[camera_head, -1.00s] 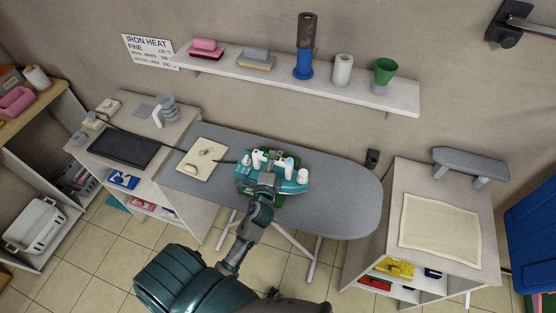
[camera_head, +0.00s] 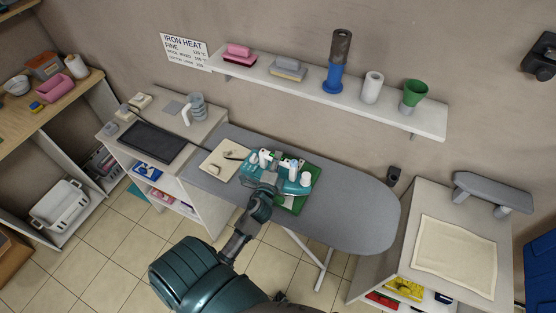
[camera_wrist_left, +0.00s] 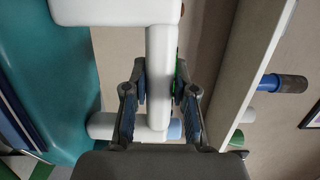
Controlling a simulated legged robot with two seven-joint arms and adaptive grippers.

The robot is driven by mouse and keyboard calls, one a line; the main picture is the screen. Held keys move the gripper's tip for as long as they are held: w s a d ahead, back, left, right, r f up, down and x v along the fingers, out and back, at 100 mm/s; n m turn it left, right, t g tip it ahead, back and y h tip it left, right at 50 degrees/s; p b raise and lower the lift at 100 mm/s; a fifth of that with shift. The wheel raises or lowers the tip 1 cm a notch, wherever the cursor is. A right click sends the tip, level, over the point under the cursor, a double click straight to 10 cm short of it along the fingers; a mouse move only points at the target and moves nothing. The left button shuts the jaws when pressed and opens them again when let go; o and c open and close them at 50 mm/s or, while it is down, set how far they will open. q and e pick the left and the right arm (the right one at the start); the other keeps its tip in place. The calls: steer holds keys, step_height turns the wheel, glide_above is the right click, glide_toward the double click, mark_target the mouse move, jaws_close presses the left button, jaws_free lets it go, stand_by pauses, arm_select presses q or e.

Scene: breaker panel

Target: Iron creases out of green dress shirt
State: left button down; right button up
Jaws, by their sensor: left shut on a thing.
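The teal iron (camera_head: 298,183) with white fittings rests over the green shirt (camera_head: 313,174) on the grey ironing board; I cannot tell in the head view whether its sole touches the cloth. The shirt shows along the iron's right and front sides; the rest is hidden under the iron and my arm. My left gripper (camera_head: 266,172) is at the iron's handle. In the left wrist view, my left gripper (camera_wrist_left: 160,95) has its fingers on either side of the white handle (camera_wrist_left: 160,65), shut on it, with the teal body (camera_wrist_left: 65,85) at left. My right gripper is not in view.
The ironing board (camera_head: 355,215) is bare on its right. A beige pad (camera_head: 222,160) lies at its left end. A cabinet with a dark tray (camera_head: 152,142) stands left, a cloth-topped cabinet (camera_head: 415,285) right. A wall shelf (camera_head: 310,92) runs behind.

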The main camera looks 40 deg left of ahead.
arm_select(q)
steer(key=shift+d+r+p, duration=0.1)
steer(key=shift+r+p, duration=1.5)
steer(key=shift+r, duration=0.7)
steer(key=shift+f, duration=0.1)
